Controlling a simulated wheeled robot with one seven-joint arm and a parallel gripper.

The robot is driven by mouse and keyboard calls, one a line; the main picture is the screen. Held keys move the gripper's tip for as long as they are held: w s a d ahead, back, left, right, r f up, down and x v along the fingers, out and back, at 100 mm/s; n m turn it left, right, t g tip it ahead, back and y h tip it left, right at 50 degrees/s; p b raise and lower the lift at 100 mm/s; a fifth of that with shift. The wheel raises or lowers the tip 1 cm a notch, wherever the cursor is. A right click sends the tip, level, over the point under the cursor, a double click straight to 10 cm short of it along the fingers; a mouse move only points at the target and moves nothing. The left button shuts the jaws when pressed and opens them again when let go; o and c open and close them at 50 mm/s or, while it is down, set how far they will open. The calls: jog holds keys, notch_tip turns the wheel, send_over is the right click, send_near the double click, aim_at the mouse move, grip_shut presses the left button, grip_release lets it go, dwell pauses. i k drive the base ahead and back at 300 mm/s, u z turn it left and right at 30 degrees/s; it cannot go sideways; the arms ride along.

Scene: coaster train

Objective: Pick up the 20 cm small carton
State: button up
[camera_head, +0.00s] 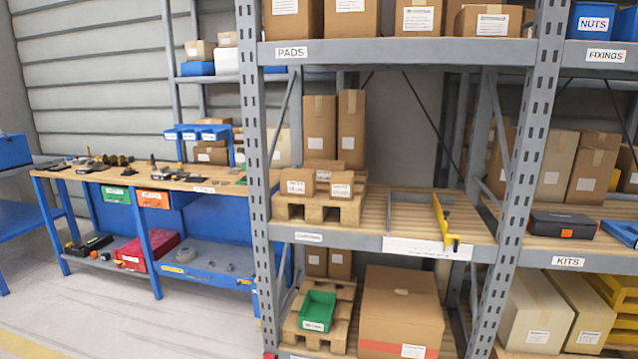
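Several small brown cartons sit together on a wooden pallet (318,211) on the middle shelf of the near rack. A front left carton (298,182) and a front right carton (342,186) carry white labels. Another small carton (325,165) lies behind them. The label print is too small to read, so I cannot tell which carton is 20 cm. My gripper is not in view.
Right of the pallet, a yellow gauge-like tool (443,222) and a grey frame lie on the slatted shelf (410,205). Rack uprights (255,180) flank the bay. Below are a green bin (318,311) and a large carton (400,310). Open floor (120,325) lies left.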

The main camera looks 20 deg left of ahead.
aim_at(324, 169)
jog(key=k, duration=0.7)
jog(key=u, duration=0.6)
jog(key=i, duration=0.95)
jog(key=u, duration=0.45)
jog(key=i, duration=1.65)
jog(key=z, duration=0.55)
